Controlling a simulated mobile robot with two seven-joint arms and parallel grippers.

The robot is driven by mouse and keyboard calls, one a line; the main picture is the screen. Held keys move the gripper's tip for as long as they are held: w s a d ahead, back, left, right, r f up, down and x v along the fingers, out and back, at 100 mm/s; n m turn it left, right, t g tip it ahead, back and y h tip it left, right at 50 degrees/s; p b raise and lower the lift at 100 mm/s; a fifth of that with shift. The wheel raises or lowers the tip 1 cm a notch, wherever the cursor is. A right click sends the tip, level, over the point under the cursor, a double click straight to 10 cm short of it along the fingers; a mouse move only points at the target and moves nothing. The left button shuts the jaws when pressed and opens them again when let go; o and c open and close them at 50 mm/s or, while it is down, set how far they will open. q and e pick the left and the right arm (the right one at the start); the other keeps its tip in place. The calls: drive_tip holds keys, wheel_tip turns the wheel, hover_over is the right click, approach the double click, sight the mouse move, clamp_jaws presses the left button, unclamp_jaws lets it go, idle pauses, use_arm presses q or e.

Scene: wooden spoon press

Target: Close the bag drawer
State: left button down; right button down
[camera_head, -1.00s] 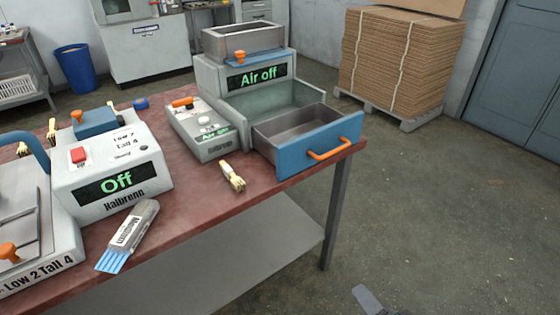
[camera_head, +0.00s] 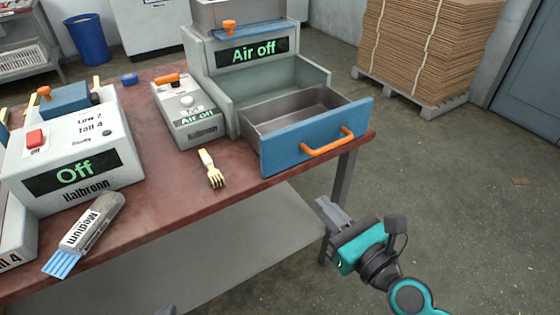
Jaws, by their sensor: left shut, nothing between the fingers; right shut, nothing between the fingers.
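The bag drawer (camera_head: 290,143) has a blue front with an orange handle (camera_head: 328,143) and a grey metal tray (camera_head: 290,108). It stands pulled out toward the front right from the grey machine (camera_head: 232,80) marked "Air off". The tray looks empty. My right gripper (camera_head: 325,207) is shut and empty, below and in front of the drawer, apart from the handle, off the table's front edge. Only a small dark tip of my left gripper (camera_head: 166,310) shows at the bottom edge, well away from the drawer.
The red-brown table (camera_head: 165,185) carries a wooden fork (camera_head: 211,170), a control box (camera_head: 187,113), an "Off" machine (camera_head: 75,150) and a "Medium" brush-like pack (camera_head: 88,230). Floor right of the table is free. Stacked cardboard (camera_head: 425,45) stands on a pallet behind.

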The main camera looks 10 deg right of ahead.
drive_tip(key=p, duration=0.2)
approach(278, 157)
drive_tip(key=x, duration=0.5)
drive_tip(key=shift+w+a, duration=0.1)
use_arm(q)
drive_tip(key=shift+s+a+r, duration=0.25)
drive_tip(key=shift+a+r, duration=0.1)
drive_tip(key=shift+a, duration=0.1)
use_arm(e)
drive_tip(key=shift+x, duration=0.8)
drive_tip(key=shift+w, duration=0.15)
